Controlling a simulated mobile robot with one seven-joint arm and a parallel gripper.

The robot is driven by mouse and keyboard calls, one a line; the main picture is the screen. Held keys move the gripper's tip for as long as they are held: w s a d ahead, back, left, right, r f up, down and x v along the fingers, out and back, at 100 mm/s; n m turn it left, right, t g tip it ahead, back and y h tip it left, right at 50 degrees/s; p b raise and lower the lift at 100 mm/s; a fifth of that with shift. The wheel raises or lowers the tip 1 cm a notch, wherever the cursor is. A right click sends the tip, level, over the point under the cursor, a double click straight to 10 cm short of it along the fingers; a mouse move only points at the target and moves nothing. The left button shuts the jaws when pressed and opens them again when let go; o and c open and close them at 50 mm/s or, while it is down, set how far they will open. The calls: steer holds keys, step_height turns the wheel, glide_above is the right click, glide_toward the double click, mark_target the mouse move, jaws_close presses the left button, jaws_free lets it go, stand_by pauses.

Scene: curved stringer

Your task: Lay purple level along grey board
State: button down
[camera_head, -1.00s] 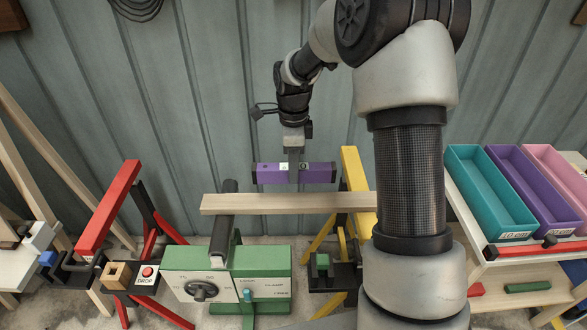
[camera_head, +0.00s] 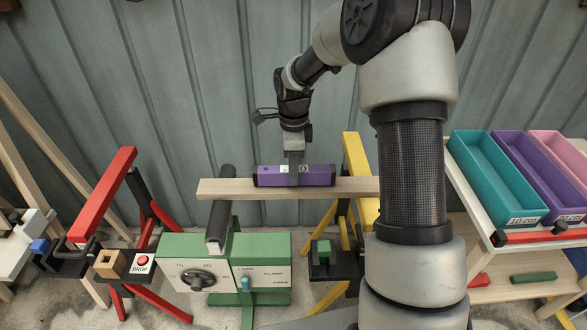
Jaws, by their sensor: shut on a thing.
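The purple level (camera_head: 318,176) with black end caps is held level, its length running along a long pale, wood-coloured board (camera_head: 240,189). The level overlaps the far edge of the board in the head view; I cannot tell whether it touches the board. My gripper (camera_head: 293,177) points down from above and is shut around the level near its middle, hiding a small part of it. No plainly grey plank shows; this pale board is the one under the level.
The board lies across a dark bar on a green machine (camera_head: 183,246) and reaches a yellow trestle (camera_head: 358,160). A red trestle (camera_head: 105,197) stands left. Teal (camera_head: 497,178) and purple bins stand right. My arm hides the board's right end.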

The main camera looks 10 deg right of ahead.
steer(key=shift+f+b, duration=0.45)
steer(key=shift+f, duration=0.2)
steer(key=c, duration=1.3)
jaws_free()
steer(key=shift+c, duration=0.2)
step_height(320, 180, up, 18)
steer(key=p, duration=0.3)
steer(key=shift+f+p, duration=0.2)
steer(key=shift+p, duration=0.15)
